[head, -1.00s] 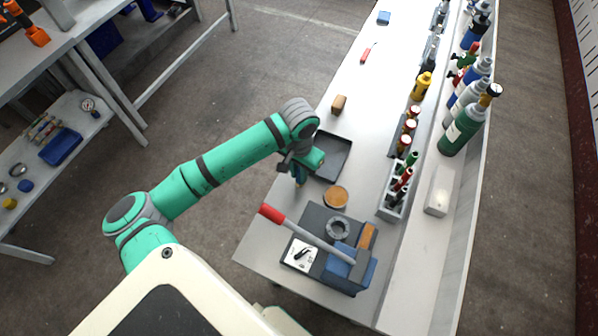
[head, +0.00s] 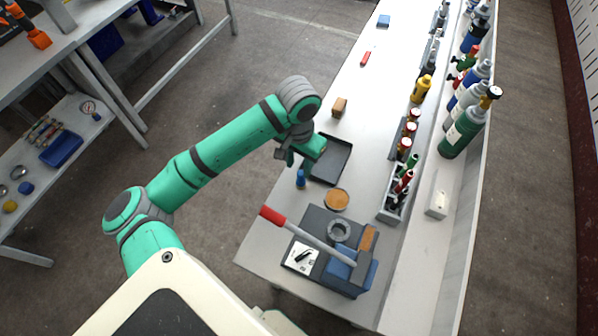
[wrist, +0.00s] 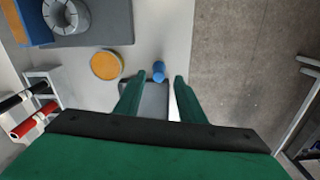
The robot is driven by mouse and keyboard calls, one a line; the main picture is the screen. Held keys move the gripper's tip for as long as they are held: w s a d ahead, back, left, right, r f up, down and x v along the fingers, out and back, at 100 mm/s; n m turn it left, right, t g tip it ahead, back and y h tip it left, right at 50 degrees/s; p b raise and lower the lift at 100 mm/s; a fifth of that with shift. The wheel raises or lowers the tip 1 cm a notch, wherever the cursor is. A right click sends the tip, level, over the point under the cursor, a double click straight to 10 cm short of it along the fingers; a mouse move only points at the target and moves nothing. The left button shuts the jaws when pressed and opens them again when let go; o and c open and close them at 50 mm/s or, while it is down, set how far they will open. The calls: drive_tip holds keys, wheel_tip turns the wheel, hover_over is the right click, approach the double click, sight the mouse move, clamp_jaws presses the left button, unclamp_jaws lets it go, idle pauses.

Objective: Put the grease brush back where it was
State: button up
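The blue object (head: 300,179), which I take to be the grease brush, stands upright on the bench near its left edge, beside the round tan-topped tin (head: 337,199). In the wrist view its blue top (wrist: 158,72) shows between and beyond my fingertips. My gripper (wrist: 160,78) is open, with a clear gap between its two green fingers and nothing held. In the head view my gripper sits above the blue object, apart from it. The lower part of the blue object is too small to make out.
A dark tray (head: 345,150) lies behind the blue object. A press with a red-handled lever (head: 272,215) stands in front.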

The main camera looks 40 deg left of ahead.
drive_tip(key=shift+r, duration=2.5)
drive_tip(key=shift+w, duration=0.15)
